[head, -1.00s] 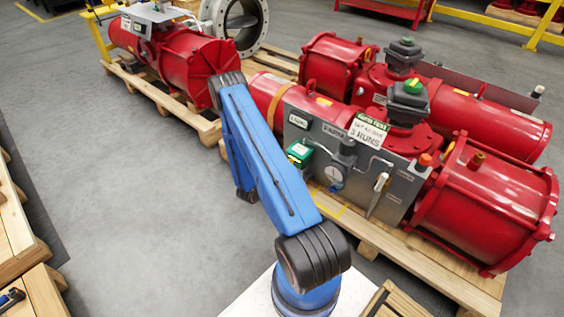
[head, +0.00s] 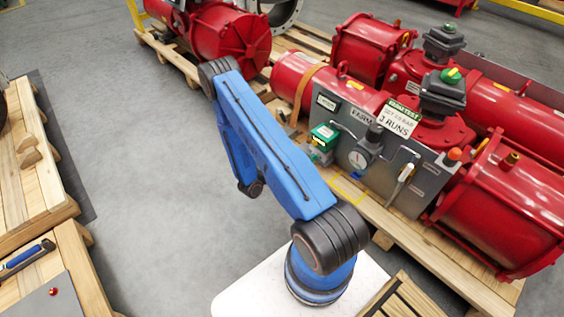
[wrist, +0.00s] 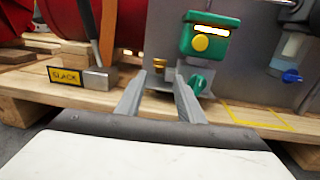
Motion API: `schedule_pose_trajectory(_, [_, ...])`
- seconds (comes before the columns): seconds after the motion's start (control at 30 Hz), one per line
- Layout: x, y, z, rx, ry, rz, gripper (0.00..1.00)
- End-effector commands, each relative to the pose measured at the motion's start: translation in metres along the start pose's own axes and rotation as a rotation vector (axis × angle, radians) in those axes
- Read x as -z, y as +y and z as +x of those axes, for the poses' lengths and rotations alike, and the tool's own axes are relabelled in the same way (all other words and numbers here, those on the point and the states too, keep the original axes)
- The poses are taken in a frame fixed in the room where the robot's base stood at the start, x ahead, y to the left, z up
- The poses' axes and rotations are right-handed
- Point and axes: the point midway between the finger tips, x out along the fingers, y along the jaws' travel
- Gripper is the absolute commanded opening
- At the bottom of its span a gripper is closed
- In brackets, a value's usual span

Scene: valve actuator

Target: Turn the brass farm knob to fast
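In the wrist view my gripper (wrist: 160,80) is open, its two grey fingers pointing at the panel. A small brass knob (wrist: 159,66) shows between and just beyond the fingertips; I cannot tell whether they touch it. It sits on a grey fitting beside and below a green box with a yellow round button (wrist: 201,43). Any marking for fast is not readable. In the head view the green box (head: 324,136) is on the left of the grey panel (head: 412,192) on the red actuator. My gripper is hidden there behind my blue arm.
A yellow SLACK tag (wrist: 65,76) stands left of the fingers. The wooden pallet (wrist: 240,115) runs below; grey floor lies left.

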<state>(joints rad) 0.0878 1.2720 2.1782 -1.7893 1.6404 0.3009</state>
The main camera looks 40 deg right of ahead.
Motion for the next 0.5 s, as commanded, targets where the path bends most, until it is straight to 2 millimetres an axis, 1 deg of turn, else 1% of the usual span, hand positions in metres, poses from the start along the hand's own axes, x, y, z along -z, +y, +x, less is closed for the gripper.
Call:
schedule_pose_trajectory(0.03, [0.0, 0.001, -0.009, -0.003, 0.001, -0.001, 0.34])
schedule_pose_trajectory(0.2, [0.0, 0.001, -0.032, -0.003, 0.001, 0.0, 0.34])
schedule_pose_trajectory(0.4, [0.0, 0.0, -0.048, -0.002, 0.0, 0.0, 0.34])
schedule_pose_trajectory(0.5, [0.0, 0.0, -0.051, 0.0, 0.0, 0.0, 0.34])
